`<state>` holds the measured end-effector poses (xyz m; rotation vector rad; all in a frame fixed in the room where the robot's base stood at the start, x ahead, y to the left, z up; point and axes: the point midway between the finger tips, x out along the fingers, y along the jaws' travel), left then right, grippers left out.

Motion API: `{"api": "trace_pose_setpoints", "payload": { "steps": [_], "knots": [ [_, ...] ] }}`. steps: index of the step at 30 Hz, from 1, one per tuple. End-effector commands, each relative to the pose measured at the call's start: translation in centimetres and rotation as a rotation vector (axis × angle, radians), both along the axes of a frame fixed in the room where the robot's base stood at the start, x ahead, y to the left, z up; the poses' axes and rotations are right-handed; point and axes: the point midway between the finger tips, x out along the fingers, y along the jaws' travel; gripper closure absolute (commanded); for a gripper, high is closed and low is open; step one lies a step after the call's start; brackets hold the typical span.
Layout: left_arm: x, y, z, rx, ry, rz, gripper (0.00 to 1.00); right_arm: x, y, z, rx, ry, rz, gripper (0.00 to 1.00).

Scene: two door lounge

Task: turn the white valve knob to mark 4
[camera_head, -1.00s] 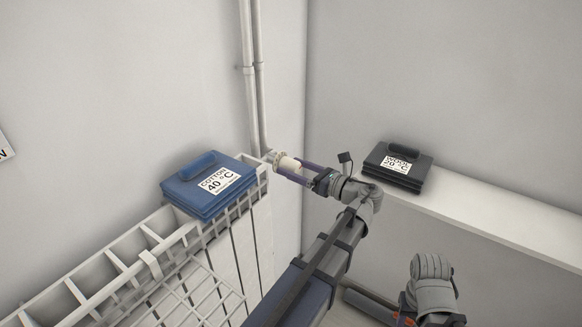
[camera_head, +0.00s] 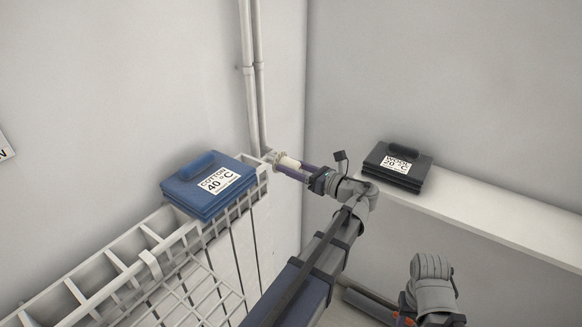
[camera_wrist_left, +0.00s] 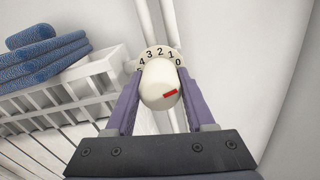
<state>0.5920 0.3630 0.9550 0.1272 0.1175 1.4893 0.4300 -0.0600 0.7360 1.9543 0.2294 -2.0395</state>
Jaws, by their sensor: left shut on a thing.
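The white valve knob (camera_wrist_left: 156,88) shows in the left wrist view between the purple fingers of my left gripper (camera_wrist_left: 155,98), which is shut on it. A red mark lies on the knob's face, at its lower right, on the side of the 0. Behind the knob is a pale dial (camera_wrist_left: 160,52) with numbers running from 0 at the right up over to 4 at the left. In the head view the knob (camera_head: 289,163) is at the radiator's far end, with my left gripper (camera_head: 284,166) around it. My right gripper is not clearly visible.
A blue folded stack labelled cotton 40 °C (camera_head: 207,187) lies on the white radiator (camera_head: 245,235), left of the knob. A dark stack labelled wool (camera_head: 398,167) lies on a white ledge (camera_head: 490,213) at right. White pipes (camera_head: 254,80) rise behind the knob.

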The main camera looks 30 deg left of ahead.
Motion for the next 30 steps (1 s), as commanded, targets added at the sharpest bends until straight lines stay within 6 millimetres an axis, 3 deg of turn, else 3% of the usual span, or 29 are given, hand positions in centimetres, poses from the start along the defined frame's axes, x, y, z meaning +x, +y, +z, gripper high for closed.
{"api": "trace_pose_setpoints", "payload": {
  "steps": [6, 17, 30],
  "knots": [
    [0.00, -0.01, -0.01, 0.000, 0.000, 0.000, 1.00, 0.00, 0.00, 0.00, 0.000, 0.000, 0.000, 0.50],
    [0.00, -0.02, -0.01, -0.006, -0.073, 0.000, 1.00, 0.00, 0.00, 0.00, 0.000, 0.000, 0.000, 0.50],
    [0.01, -0.02, -0.01, -0.035, -0.447, 0.000, 1.00, 0.00, 0.00, 0.00, 0.000, 0.000, 0.000, 0.50]
  ]
}}
